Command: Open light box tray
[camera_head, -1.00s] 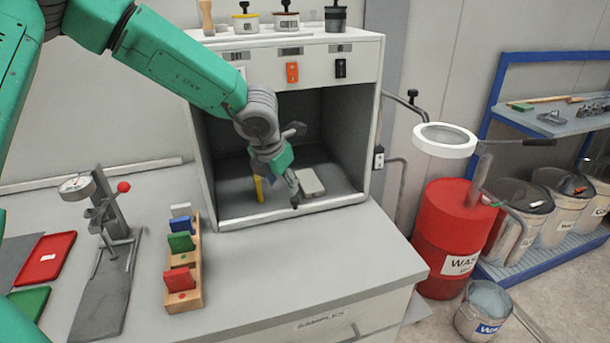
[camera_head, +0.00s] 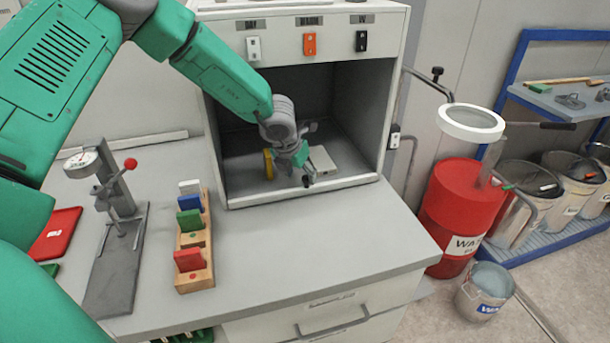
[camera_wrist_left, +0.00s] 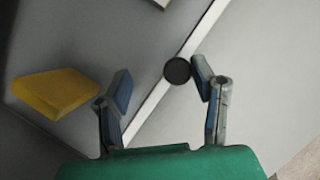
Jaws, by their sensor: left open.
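The light box (camera_head: 223,100) is a white cabinet with a dark open interior, standing on the bench. Its tray has a white front lip (camera_head: 340,184), also seen running diagonally in the left wrist view (camera_wrist_left: 150,104). A round black knob (camera_wrist_left: 177,70) sits at this lip. My left gripper (camera_head: 304,168) is at the front of the opening, close above the lip. Its fingers (camera_wrist_left: 163,83) are open, with the knob between the fingertips in the wrist view, nearer the right finger. I cannot tell whether they touch. My right gripper is not in view.
A yellow block (camera_wrist_left: 55,92) and a pale flat block (camera_head: 322,159) lie inside the box. A wooden rack (camera_head: 196,275) with coloured plates and a press stand (camera_head: 116,245) are on the bench to the left. The bench top (camera_head: 310,240) before the box is clear.

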